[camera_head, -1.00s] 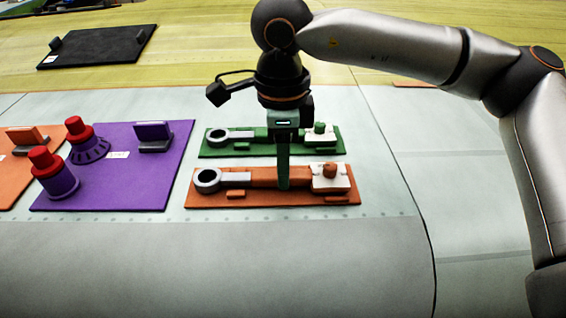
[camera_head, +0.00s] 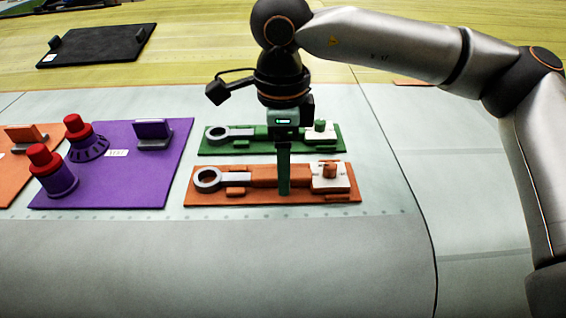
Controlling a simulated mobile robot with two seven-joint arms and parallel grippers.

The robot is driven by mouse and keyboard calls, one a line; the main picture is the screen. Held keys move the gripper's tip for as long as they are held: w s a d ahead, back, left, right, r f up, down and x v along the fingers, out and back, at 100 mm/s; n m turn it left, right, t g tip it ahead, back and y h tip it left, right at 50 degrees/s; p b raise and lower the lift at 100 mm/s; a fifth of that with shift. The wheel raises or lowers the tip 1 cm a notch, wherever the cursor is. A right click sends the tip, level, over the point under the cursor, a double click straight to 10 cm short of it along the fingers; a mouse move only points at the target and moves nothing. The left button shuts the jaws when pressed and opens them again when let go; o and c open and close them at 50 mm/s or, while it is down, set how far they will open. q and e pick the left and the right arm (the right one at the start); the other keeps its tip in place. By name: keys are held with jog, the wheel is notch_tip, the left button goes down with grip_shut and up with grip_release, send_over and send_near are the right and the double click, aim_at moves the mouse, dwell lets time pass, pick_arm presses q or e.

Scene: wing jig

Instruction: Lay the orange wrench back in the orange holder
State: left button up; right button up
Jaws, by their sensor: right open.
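The orange wrench (camera_head: 262,176), with a dark ring at its left end and a pale grey shank, lies lengthwise along the orange holder (camera_head: 215,198). The white block with an orange knob (camera_head: 330,173) is at the holder's right end. My right gripper (camera_head: 284,192) points straight down at the wrench's handle, its green fingers in front of the handle. It is open; from this angle the fingers line up and the gap between them is hidden. I cannot tell whether a finger touches the handle. My left gripper is out of view.
A green holder (camera_head: 215,151) with a similar green wrench lies just behind. A purple board (camera_head: 120,185) with red-topped purple parts is to the left, beside an orange board (camera_head: 15,178). A black board (camera_head: 95,46) lies farther back. The grey surface in front and right is clear.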

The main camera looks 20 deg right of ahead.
notch_tip(320, 180, up, 12)
jog(key=shift+r, duration=0.2)
dwell(0.4)
